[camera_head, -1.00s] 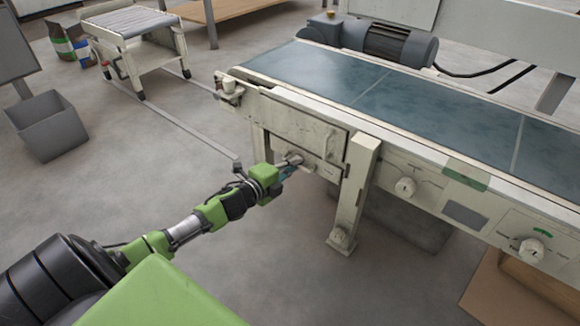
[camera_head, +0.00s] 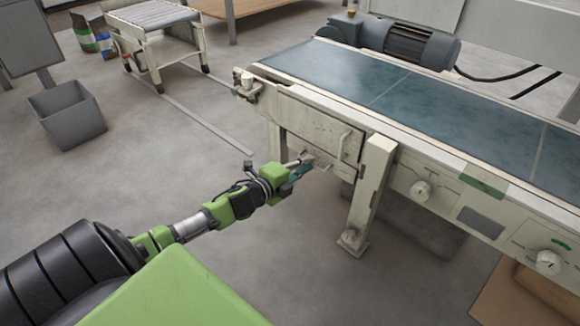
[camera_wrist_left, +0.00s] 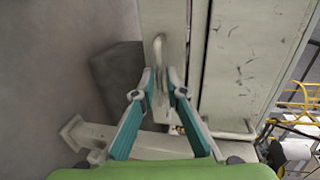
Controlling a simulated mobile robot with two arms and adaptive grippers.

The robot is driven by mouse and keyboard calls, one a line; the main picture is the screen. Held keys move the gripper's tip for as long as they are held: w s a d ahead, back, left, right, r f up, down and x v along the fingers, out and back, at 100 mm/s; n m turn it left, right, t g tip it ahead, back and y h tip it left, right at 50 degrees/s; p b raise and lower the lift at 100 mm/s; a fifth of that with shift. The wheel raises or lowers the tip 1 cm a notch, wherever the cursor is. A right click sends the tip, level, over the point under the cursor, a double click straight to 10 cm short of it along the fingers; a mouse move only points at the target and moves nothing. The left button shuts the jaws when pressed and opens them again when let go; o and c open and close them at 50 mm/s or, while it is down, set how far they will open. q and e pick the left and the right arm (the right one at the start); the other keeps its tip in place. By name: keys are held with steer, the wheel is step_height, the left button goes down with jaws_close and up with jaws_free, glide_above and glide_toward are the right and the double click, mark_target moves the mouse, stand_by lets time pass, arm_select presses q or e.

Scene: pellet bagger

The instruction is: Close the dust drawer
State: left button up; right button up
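The dust drawer seems to be the narrow pale front below the hinged-looking panel under the conveyor; part of it shows in the head view (camera_head: 322,166), beside my gripper. In the left wrist view, its pale strip (camera_wrist_left: 164,20) carries a curved handle (camera_wrist_left: 157,48). My left gripper (camera_head: 304,166) is at this front. In the left wrist view its two teal fingers (camera_wrist_left: 163,76) point at the handle and stand apart, with a gap between the tips. I cannot tell whether they touch the handle, nor how far out the drawer stands. My right gripper is not in view.
The larger scratched panel (camera_head: 312,132) with its own bar handle (camera_head: 343,145) sits above. A conveyor leg (camera_head: 368,195) stands close right of my gripper. The blue belt (camera_head: 345,78) runs overhead. A grey bin (camera_head: 68,115) stands left; floor between is clear.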

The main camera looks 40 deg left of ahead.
arm_select(q)
steer(key=v, duration=0.9)
steer(key=shift+s, duration=0.3)
steer(key=shift+a+r, duration=0.1)
steer(key=shift+a, duration=0.05)
